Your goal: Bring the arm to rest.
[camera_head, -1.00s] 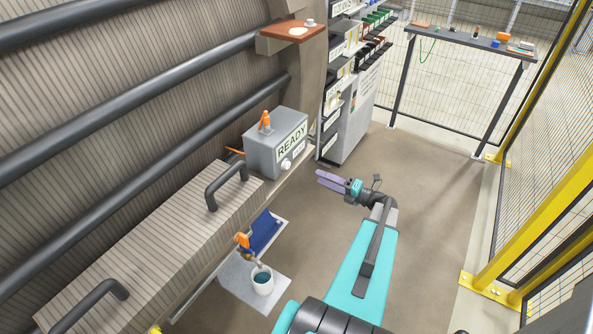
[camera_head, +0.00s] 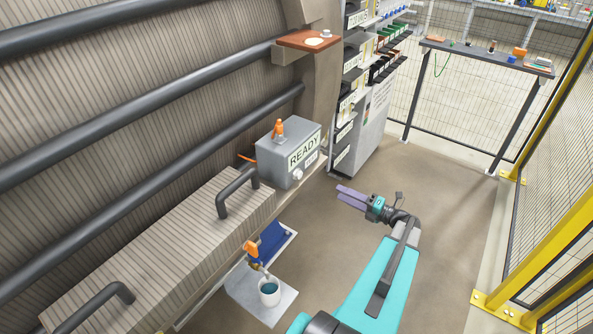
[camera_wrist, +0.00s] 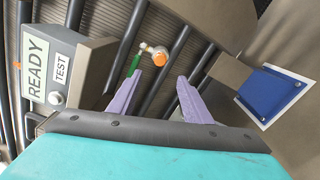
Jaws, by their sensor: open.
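My arm (camera_head: 380,285) reaches forward over the floor, its teal link low in the head view. My gripper (camera_head: 350,196) has two lilac fingers, apart with nothing between them. It hangs in free air to the right of the grey READY box (camera_head: 290,155). In the wrist view my gripper (camera_wrist: 172,75) shows its fingers spread. The READY box (camera_wrist: 60,70) is at the left there, and an orange-capped fitting (camera_wrist: 181,58) shows behind the fingers.
A white cup (camera_head: 269,293) stands on a low plate in front of a blue panel (camera_head: 270,245). Shelves (camera_head: 365,110) stand behind, a table (camera_head: 490,52) is at the back right, and a yellow-framed fence (camera_head: 540,240) is at the right. The floor between is clear.

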